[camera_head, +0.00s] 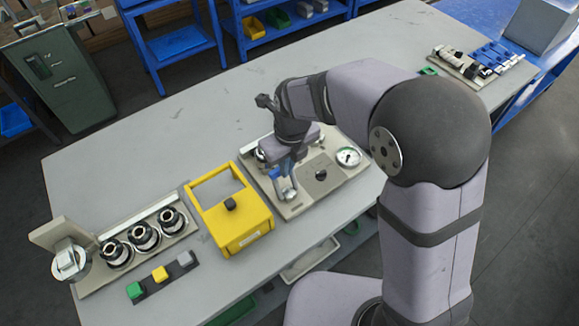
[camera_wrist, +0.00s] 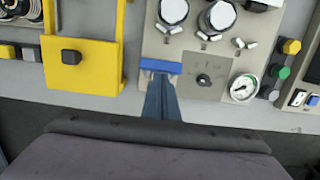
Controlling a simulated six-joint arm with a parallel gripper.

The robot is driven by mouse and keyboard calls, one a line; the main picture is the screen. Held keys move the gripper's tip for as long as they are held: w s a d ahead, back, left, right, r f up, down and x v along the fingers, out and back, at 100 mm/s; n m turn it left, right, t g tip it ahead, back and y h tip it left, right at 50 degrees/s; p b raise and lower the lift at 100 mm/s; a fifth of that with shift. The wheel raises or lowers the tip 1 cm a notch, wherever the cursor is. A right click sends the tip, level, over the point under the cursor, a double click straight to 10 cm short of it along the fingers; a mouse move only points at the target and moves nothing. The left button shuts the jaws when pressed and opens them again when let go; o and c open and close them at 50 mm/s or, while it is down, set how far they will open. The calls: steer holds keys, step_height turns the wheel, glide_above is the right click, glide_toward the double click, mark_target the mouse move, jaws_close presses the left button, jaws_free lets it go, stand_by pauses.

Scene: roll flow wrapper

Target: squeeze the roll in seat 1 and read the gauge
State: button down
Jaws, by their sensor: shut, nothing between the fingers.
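My gripper (camera_head: 281,183) has blue fingers, pressed together with nothing between them. It is over the front left part of the beige gauge plate (camera_head: 298,207). In the wrist view my gripper (camera_wrist: 161,80) points at a blue bar (camera_wrist: 160,66) on the plate; I cannot tell whether they touch. Two white-topped round rolls (camera_wrist: 173,11) (camera_wrist: 219,16) stand side by side beyond it, apart from the fingers. No seat number is legible. The round white gauge (camera_head: 348,157) is at the plate's right; it also shows in the wrist view (camera_wrist: 243,88). Its reading is too small to make out.
A black knob (camera_head: 321,175) sits on the plate. A yellow frame box (camera_head: 238,233) stands close on the left. Further left, black-and-silver cylinders (camera_head: 144,236) stand in a rack beside coloured blocks (camera_head: 160,274). Another rack (camera_head: 468,66) is at the far right.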

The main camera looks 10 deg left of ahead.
steer(key=shift+w+a, duration=0.4)
steer(key=shift+a, duration=0.15)
steer(key=s+d+r+p, duration=0.2)
steer(key=s+d+p, duration=0.1)
steer(key=d, duration=0.1)
steer(key=w+a+r+b, duration=0.2)
steer(key=w+a+r, duration=0.2)
steer(key=r, duration=0.3)
steer(key=shift+w+a, duration=0.25)
steer(key=shift+a, duration=0.35)
